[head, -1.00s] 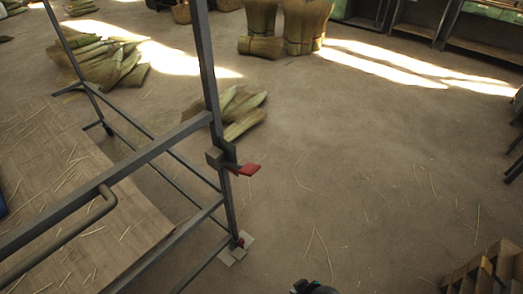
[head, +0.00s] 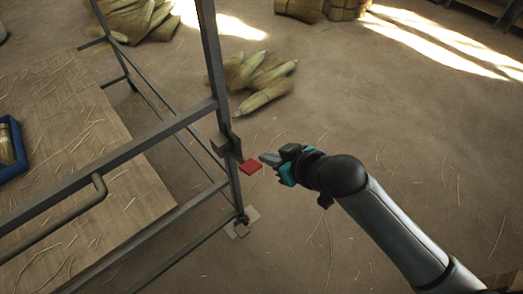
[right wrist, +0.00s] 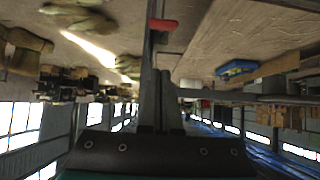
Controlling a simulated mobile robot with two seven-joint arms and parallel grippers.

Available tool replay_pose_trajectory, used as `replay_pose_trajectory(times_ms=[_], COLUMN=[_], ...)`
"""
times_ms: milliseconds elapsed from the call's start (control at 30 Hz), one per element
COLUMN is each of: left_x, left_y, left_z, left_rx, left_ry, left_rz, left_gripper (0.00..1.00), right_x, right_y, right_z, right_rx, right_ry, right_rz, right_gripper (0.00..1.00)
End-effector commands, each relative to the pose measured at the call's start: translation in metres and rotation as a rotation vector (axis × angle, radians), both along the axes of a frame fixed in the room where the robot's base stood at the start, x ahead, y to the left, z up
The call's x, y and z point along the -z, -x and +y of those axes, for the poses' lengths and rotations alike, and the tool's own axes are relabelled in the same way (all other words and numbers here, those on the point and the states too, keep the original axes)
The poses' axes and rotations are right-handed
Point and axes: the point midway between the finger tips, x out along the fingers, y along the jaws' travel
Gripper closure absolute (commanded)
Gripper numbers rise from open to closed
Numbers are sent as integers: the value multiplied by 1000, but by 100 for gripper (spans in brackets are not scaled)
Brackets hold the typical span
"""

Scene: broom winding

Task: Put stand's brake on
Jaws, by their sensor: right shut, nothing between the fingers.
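The stand is a grey metal frame (head: 213,60) on the left of the head view. A red lever (head: 251,167) sticks out to the right from a dark bracket (head: 227,146) on its upright post. The lever also shows at the top of the right wrist view (right wrist: 163,24), just beyond the fingertips. My right gripper (head: 267,158) is shut and empty, its tips close to the right of the lever. Whether they touch it I cannot tell. Its fingers point up the right wrist view (right wrist: 160,72). My left gripper is not in view.
A wooden board (head: 75,140) with straw scraps lies behind the frame, with a blue tray (head: 14,150) at the left edge. A bundle of straw (head: 258,78) lies on the floor beyond the post. The floor to the right is mostly clear.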

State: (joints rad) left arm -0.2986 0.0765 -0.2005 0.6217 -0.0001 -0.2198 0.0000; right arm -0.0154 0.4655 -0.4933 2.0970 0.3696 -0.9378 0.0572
Motion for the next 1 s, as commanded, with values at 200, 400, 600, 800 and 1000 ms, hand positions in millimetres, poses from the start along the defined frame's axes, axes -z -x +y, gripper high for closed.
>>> replay_pose_trajectory(times_ms=[200,400,600,800,1000], left_x=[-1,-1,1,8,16], left_y=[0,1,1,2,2], left_z=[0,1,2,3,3], left_rx=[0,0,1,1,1], left_ry=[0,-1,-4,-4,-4], left_rz=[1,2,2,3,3], left_gripper=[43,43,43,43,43], right_x=[-12,-11,-6,12,32], right_y=[3,3,-2,-20,-40], right_z=[5,4,8,21,36], right_rx=[-19,-19,-17,-17,-17], right_ry=[-4,-4,-5,-7,-7], right_rz=[-11,-11,-11,-10,-10], right_gripper=[100,100,100,100,100])
